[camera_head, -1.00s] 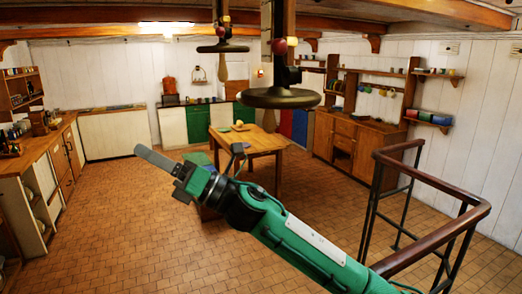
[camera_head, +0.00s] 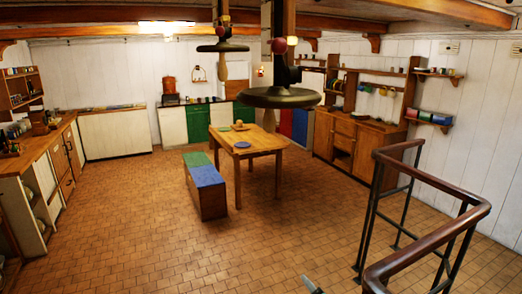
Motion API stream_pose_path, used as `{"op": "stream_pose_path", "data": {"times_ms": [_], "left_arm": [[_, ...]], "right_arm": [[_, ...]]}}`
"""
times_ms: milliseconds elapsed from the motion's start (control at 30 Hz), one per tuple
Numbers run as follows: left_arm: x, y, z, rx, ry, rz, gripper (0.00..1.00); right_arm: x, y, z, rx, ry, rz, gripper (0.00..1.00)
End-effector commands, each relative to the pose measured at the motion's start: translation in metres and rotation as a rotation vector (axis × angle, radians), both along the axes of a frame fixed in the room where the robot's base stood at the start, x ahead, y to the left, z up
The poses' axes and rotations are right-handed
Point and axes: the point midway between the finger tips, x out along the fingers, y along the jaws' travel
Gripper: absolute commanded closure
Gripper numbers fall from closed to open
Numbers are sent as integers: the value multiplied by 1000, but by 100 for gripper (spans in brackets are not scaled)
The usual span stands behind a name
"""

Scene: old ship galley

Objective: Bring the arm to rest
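Only a small grey tip of my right gripper (camera_head: 312,285) shows, at the bottom edge of the head view right of the middle. The rest of that gripper and its arm are below the frame, so I cannot see whether it is open or shut. It appears apart from the furniture, over the tiled floor. My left gripper is not in view.
A wooden-topped railing (camera_head: 430,243) is close at the right. Counters line the walls. Tiled floor (camera_head: 130,220) is clear.

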Motion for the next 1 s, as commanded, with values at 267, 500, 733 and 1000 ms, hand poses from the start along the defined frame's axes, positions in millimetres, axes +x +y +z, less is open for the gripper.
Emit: {"op": "stream_pose_path", "data": {"times_ms": [267, 500, 733, 1000], "left_arm": [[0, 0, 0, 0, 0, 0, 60], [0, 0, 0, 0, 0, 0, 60], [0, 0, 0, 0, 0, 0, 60], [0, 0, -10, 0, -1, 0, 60]], "right_arm": [[-108, -72, -107, 151, 484, -217, 47], [-202, -114, -154, 220, 794, -386, 47], [-268, -136, -170, 248, 983, -501, 47], [-283, -143, -222, 250, 1071, -553, 47]]}}
